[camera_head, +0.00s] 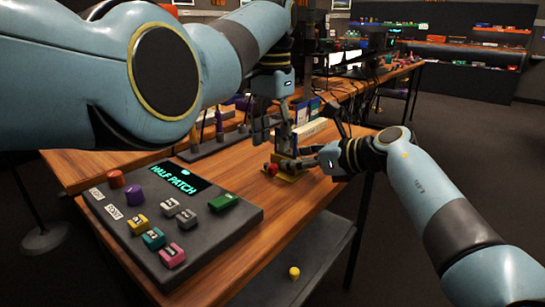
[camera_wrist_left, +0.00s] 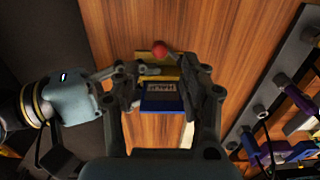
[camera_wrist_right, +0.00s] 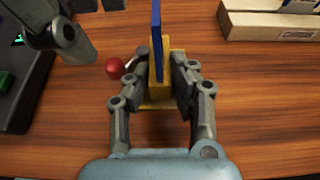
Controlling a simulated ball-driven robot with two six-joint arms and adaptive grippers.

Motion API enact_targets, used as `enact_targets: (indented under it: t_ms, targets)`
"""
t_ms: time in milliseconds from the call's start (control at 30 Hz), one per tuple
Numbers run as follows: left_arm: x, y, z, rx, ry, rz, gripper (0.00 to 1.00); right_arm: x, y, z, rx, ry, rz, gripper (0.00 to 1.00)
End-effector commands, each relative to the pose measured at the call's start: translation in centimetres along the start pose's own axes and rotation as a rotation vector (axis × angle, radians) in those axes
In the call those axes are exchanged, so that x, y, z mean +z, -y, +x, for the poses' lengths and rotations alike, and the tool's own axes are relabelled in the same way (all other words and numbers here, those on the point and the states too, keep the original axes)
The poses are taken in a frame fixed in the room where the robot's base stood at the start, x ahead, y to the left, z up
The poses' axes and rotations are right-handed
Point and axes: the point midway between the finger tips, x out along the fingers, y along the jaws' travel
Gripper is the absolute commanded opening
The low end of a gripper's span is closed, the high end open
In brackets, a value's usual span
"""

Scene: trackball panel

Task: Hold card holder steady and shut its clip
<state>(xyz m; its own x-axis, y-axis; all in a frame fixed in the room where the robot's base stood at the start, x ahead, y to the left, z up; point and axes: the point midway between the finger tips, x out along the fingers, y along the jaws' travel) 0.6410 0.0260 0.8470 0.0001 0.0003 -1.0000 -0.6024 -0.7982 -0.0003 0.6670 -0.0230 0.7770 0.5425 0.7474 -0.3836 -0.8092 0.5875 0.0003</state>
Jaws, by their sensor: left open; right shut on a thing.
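The card holder (camera_wrist_right: 162,95) is a small yellow stand on the wooden table, with an upright blue card (camera_wrist_right: 157,30) in it. Its clip lever ends in a red knob (camera_wrist_right: 115,68), which sticks out to the left in the right wrist view. The knob (camera_wrist_left: 159,47) also shows in the left wrist view, beyond the card (camera_wrist_left: 162,104). My right gripper (camera_wrist_right: 158,78) is shut on the holder's yellow body, one finger on each side. My left gripper (camera_wrist_left: 163,88) is open above the holder, its fingers apart on either side of the card. Finger contact is unclear.
A dark control panel (camera_head: 160,240) with coloured buttons and a lit display lies at the table's front left. A rack with purple-handled tools (camera_wrist_left: 262,112) stands beside the holder. A pale box (camera_wrist_right: 270,22) lies behind it. Bare wood surrounds the holder's front.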

Motion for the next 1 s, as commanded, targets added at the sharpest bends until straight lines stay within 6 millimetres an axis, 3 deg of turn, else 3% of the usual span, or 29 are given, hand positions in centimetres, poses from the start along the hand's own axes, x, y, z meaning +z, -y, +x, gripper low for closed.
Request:
enact_targets:
  t_ms: [100, 300, 633, 800, 1000]
  targets:
    - [-0.1, 0.0, -2.6, -0.001, -0.003, 0.0, 0.44, 0.0, 0.0, 0.0, 0.0, 0.0, 0.0, 0.0]
    - [-0.1, 0.0, -5.2, 0.0, -0.001, 0.0, 0.44, 0.0, 0.0, 0.0, 0.0, 0.0, 0.0, 0.0]
    - [0.0, 0.0, -5.8, 0.001, 0.0, 0.0, 0.44, 0.0, 0.0, 0.0, 0.0, 0.0, 0.0, 0.0]
    - [0.2, 0.8, -5.1, 0.026, -0.028, -0.029, 0.23, 0.0, 0.0, 0.0, 0.0, 0.0, 0.0, 0.0]
    - [2.3, 5.0, -2.4, 0.162, -0.212, -0.199, 0.0, 0.0, 0.0, 0.0, 0.0, 0.0, 0.0, 0.0]
